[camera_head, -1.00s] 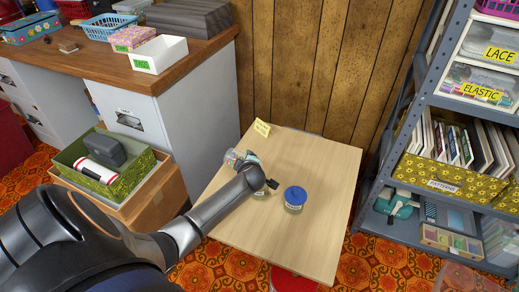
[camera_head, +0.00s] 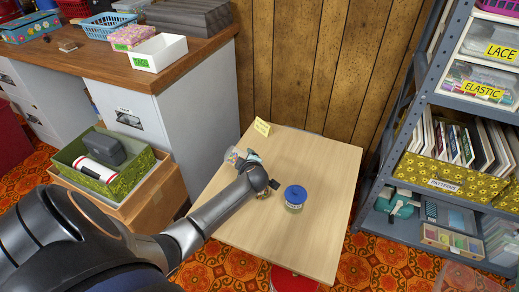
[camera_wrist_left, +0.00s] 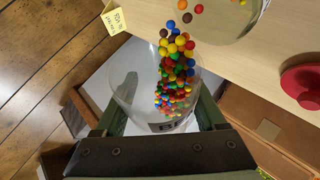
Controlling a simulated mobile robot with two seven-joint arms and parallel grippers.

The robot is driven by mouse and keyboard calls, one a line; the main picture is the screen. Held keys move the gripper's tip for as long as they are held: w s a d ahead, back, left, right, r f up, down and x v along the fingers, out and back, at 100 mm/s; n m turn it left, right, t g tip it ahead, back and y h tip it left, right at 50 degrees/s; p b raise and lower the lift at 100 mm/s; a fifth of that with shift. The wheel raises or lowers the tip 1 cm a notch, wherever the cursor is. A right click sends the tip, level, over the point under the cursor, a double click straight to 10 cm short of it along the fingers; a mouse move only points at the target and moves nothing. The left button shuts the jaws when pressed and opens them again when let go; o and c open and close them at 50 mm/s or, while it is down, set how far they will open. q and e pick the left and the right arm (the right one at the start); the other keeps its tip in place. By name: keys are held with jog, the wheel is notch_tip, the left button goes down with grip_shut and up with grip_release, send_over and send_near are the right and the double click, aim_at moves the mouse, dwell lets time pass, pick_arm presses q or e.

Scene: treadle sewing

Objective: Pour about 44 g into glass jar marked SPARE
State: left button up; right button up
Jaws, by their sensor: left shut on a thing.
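My left gripper (camera_wrist_left: 156,104) is shut on a clear glass jar (camera_wrist_left: 124,86) of multicoloured candies (camera_wrist_left: 176,88). The jar is tipped, and the candies reach its mouth. A few loose candies (camera_wrist_left: 187,17) show beyond the mouth, over or inside a second clear glass jar (camera_wrist_left: 228,24); I cannot tell which. This second jar is cut off by the top edge. In the head view my left wrist hides most of both jars; clear glass (camera_head: 233,156) shows beside it. No label reads clearly enough to identify SPARE. My right gripper is not in view.
A blue-lidded jar (camera_head: 295,197) stands on the light wood table (camera_head: 315,160), right of my wrist. A yellow note (camera_head: 262,127) stands at the table's back corner. A red lid (camera_wrist_left: 303,85) shows in the wrist view. The table's right side is clear. A metal shelf (camera_head: 440,105) stands at right.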

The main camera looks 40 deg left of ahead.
pick_arm(q)
jog(key=shift+r+y+b, duration=0.2)
jog(key=shift+y+b, duration=0.1)
jog(key=shift+b, duration=0.1)
dwell(1.2)
